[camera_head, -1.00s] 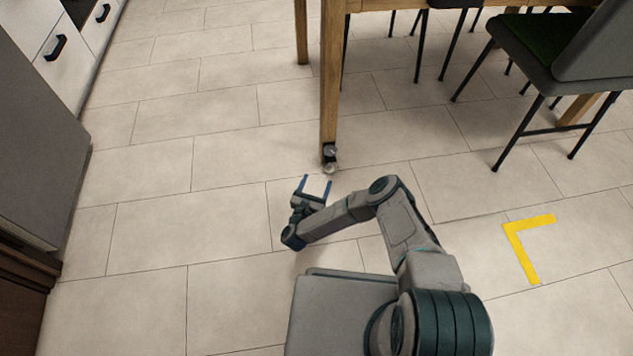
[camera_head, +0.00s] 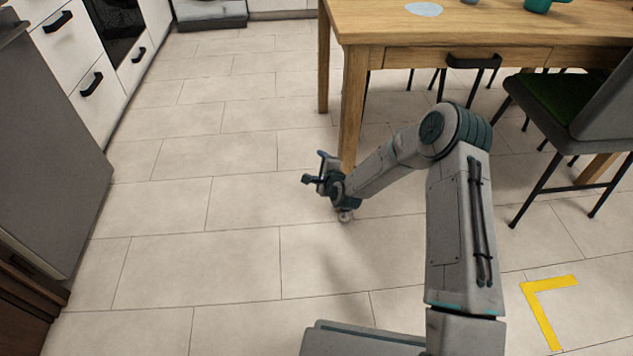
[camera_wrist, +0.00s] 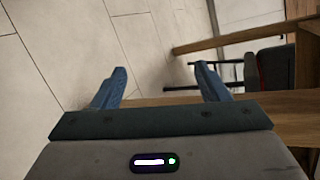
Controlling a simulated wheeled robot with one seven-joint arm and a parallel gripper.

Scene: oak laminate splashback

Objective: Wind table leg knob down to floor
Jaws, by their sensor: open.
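The wooden table leg (camera_head: 353,110) stands at the near left corner of the table (camera_head: 440,28). A small metallic knob (camera_head: 345,215) shows at the leg's foot, close to the floor, partly covered by my wrist. My gripper (camera_head: 314,167) is raised above the knob, in front of and a little left of the lower leg in the picture. Its two blue fingers are apart with nothing between them. In the wrist view my gripper (camera_wrist: 160,84) is also open; the knob is not visible there, and I cannot tell whether the gripper touches the leg.
A dark chair with a green seat (camera_head: 555,95) stands right of the leg. White drawers (camera_head: 85,75) and a grey cabinet (camera_head: 50,150) line the left side. A yellow corner mark (camera_head: 545,300) lies on the floor at the right. The tiled floor left of the leg is clear.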

